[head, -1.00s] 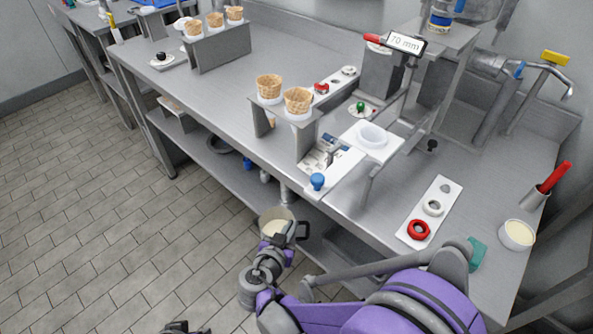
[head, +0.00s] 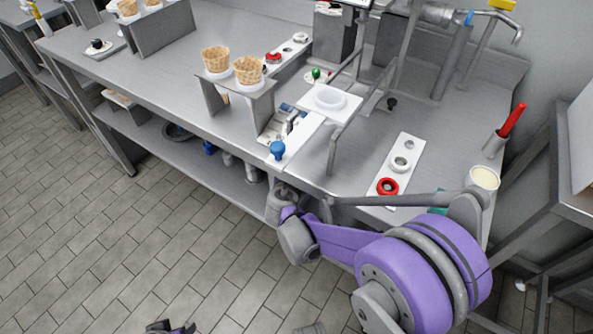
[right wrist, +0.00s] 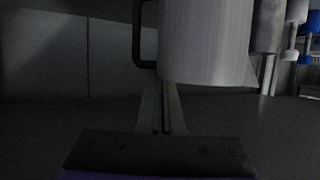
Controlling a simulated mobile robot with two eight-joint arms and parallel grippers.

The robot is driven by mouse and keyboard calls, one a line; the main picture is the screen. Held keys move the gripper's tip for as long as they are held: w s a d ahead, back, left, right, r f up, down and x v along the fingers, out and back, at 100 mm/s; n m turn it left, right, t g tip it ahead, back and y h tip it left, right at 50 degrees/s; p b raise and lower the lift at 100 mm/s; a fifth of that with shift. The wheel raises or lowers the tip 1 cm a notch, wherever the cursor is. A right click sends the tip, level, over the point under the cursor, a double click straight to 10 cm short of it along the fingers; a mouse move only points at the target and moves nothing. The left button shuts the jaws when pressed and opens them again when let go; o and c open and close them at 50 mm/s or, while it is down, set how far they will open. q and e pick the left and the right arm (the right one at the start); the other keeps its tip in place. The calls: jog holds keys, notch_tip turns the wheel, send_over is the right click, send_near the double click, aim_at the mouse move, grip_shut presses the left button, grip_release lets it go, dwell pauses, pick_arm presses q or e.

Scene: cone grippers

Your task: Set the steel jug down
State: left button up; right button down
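The steel jug (right wrist: 207,42) fills the upper middle of the dark right wrist view, upright, with its black handle (right wrist: 139,38) on the left. My right gripper's fingers (right wrist: 160,100) are close together and reach up to the jug's lower part beside the handle. They look shut on it, though the tips are partly hidden. In the head view the jug and right fingertips are hidden; only my right wrist (head: 281,203) shows at the bench's front edge. My left gripper (head: 170,327) is barely in view at the bottom edge, too cut off to read.
The bench (head: 320,172) overhangs a lower shelf (head: 200,170) holding several items. Close above my wrist are a blue knob (head: 277,150) and a white plate with a ring (head: 330,98). A strip with a red ring (head: 387,187) lies to the right. The floor at left is clear.

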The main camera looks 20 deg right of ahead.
jog(key=shift+f+b, duration=0.75)
jog(key=shift+f, duration=1.05)
jog(key=c, duration=1.1)
grip_release()
jog(key=p+v, duration=0.3)
jog(key=v, duration=0.9)
jog(key=s+d+n+g+y, duration=0.15)
jog(key=s+d+g, duration=0.35)
jog(key=s, duration=0.5)
jog(key=s+n+y, duration=0.1)
jog(key=s, duration=0.3)
jog(key=s+a+n+g+y, duration=0.1)
jog(key=s+n+y, duration=0.1)
jog(key=s, duration=0.3)
jog(key=s+a+f+n+g+y, duration=0.1)
jog(key=s+y, duration=0.1)
jog(key=s, duration=0.3)
jog(key=shift+s+a+n, duration=0.1)
jog(key=shift+s+n, duration=0.05)
jog(key=shift+n, duration=0.1)
